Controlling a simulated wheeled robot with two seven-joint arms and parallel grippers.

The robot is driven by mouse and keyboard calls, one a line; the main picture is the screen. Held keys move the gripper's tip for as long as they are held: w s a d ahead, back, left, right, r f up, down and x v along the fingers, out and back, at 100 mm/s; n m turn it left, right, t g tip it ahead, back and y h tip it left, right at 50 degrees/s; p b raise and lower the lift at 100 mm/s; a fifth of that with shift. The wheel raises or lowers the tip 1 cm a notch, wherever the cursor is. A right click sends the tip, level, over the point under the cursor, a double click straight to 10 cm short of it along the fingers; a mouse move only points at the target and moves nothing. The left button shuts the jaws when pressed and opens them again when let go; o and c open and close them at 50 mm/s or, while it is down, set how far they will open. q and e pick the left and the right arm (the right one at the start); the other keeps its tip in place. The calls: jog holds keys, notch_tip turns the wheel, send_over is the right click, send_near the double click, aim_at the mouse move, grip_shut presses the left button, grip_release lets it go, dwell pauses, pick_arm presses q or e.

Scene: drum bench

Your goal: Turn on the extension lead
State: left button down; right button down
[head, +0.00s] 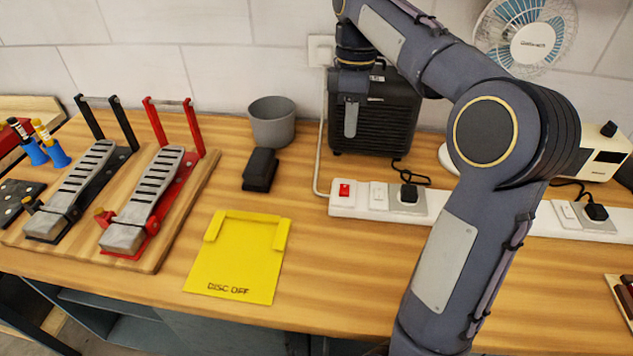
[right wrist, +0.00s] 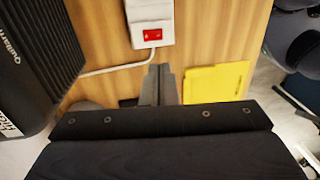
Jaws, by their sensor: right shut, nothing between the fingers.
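The white extension lead (head: 425,207) lies along the back of the bench. Its red switch (head: 344,190) is at the left end, beside a white rocker and a black plug (head: 408,194). I cannot tell the switch's position. The right wrist view shows the same end of the lead (right wrist: 151,12) and the red switch (right wrist: 152,35). My right gripper (head: 351,132) is shut and empty, pointing down in front of the black box, above the lead's left end. In the right wrist view its closed fingertips (right wrist: 159,68) are just short of the switch in the picture. My left gripper is not in view.
A black ribbed box (head: 390,120) stands behind the lead's left end, and a white cable (head: 321,150) runs beside it. A grey pot (head: 272,122), black block (head: 260,169) and yellow plate (head: 236,262) are left. Two drum pedals stand on a board (head: 193,200). The front middle bench is clear.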

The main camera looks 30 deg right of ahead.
aim_at(345, 193)
dwell(0.3)
jog(key=f, duration=0.4)
jog(key=s+f+b, duration=0.1)
jog(key=f, duration=0.4)
jog(key=a+f+b, duration=0.1)
jog(key=f, duration=0.4)
jog(key=shift+s, duration=0.15)
jog(key=shift+s+a+f+b, duration=0.1)
jog(key=shift+f+b, duration=0.1)
jog(key=shift+b, duration=0.45)
jog(key=shift+r, duration=0.1)
jog(key=shift+p, duration=0.3)
